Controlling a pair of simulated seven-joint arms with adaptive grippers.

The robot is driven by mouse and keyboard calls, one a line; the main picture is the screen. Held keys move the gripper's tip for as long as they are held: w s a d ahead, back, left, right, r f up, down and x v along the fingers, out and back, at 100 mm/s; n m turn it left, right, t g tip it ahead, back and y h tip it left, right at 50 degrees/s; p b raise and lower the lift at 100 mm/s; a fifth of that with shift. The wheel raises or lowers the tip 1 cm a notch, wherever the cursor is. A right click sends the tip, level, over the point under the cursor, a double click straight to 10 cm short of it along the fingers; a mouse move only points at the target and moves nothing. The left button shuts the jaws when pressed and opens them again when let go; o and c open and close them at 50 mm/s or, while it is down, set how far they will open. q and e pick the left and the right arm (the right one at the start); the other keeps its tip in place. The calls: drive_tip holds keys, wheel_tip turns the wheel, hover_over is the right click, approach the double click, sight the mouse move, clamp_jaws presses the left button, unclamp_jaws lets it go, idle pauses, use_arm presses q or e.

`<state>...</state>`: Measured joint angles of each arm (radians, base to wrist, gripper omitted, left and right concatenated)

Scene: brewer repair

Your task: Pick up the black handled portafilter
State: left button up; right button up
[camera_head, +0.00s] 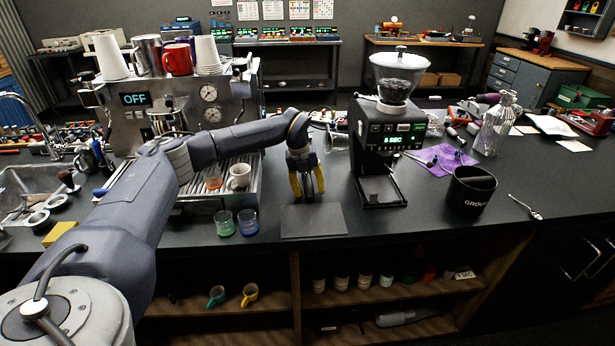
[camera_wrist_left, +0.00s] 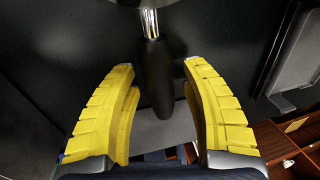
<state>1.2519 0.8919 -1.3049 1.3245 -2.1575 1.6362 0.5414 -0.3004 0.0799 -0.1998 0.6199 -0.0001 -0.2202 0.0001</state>
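In the left wrist view, the portafilter's black handle (camera_wrist_left: 156,85) points toward me, with a shiny metal neck (camera_wrist_left: 149,22) and part of its head at the top edge. My left gripper (camera_wrist_left: 160,110) has its two yellow fingers spread on either side of the handle, with a gap on both sides. In the head view, my left gripper (camera_head: 308,188) points down over the counter, just behind a flat grey mat (camera_head: 313,221). The portafilter is mostly hidden there by the gripper and arm. My right gripper is in neither view.
The espresso machine (camera_head: 132,126) with cups on top stands left of my gripper. A green glass (camera_head: 223,224) and a blue glass (camera_head: 248,223) stand at the front. The grinder (camera_head: 389,150) and a black knock bin (camera_head: 470,188) stand to the right. The front counter between mat and bin is clear.

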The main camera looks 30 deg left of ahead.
use_arm(q)
clamp_jaws()
idle(0.3)
